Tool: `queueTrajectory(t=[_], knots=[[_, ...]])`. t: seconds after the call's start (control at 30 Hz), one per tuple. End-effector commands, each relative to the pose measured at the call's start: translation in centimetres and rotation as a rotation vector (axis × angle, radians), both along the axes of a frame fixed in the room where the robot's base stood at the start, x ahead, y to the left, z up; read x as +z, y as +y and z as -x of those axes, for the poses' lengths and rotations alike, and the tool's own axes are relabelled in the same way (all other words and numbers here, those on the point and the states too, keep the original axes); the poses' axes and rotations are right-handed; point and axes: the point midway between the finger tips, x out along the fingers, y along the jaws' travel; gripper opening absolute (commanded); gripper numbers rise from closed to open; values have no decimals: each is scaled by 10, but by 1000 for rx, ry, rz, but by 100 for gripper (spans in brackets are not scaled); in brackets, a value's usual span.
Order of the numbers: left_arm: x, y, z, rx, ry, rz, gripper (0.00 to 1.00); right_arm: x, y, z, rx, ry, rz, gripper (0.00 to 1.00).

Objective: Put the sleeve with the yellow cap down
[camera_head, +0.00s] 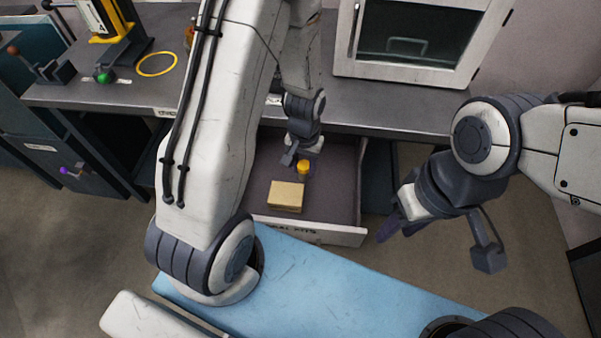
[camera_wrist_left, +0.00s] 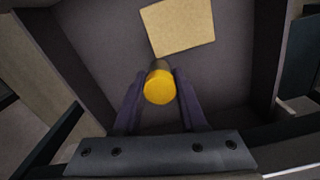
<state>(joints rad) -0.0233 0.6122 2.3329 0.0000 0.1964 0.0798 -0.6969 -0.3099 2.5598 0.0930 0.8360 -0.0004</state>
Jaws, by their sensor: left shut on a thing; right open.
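The sleeve with the yellow cap (camera_head: 304,167) is upright inside the open drawer (camera_head: 335,185), near its middle. It also shows in the left wrist view (camera_wrist_left: 160,88), with the round yellow cap facing the camera. My left gripper (camera_wrist_left: 159,100) is shut on the sleeve, one finger on each side just below the cap. In the head view my left gripper (camera_head: 300,158) reaches down into the drawer from above. Whether the sleeve touches the drawer floor cannot be told. My right gripper (camera_head: 388,222) is open and empty, to the right of the drawer.
A tan block (camera_head: 286,197) lies in the drawer in front of the sleeve; it also shows in the wrist view (camera_wrist_left: 180,25). The drawer floor around it is bare. A white cabinet (camera_head: 478,45) and a yellow ring (camera_head: 157,64) are on the grey bench (camera_head: 400,105).

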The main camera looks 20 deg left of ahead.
Motion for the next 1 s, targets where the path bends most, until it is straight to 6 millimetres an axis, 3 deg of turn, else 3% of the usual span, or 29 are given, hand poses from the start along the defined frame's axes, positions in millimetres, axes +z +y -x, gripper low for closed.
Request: queueTrajectory(t=[0.2, 0.5, 0.93, 0.97, 1.0], knots=[[-15, 17, -18, 0, 0, 0, 0, -3, 0, 0, 0, 0, 0, 45], [-53, 17, -19, -1, 3, 0, 0, -10, 0, 0, 0, 0, 0, 45], [-60, 17, -19, -1, 0, 0, 0, -13, 0, 0, 0, 0, 0, 45], [-60, 17, -19, -1, 0, 0, 45, -12, 0, 0, 0, 0, 0, 45], [-59, 17, -19, -1, 0, 0, 60, -12, 0, 0, 0, 0, 0, 45]])
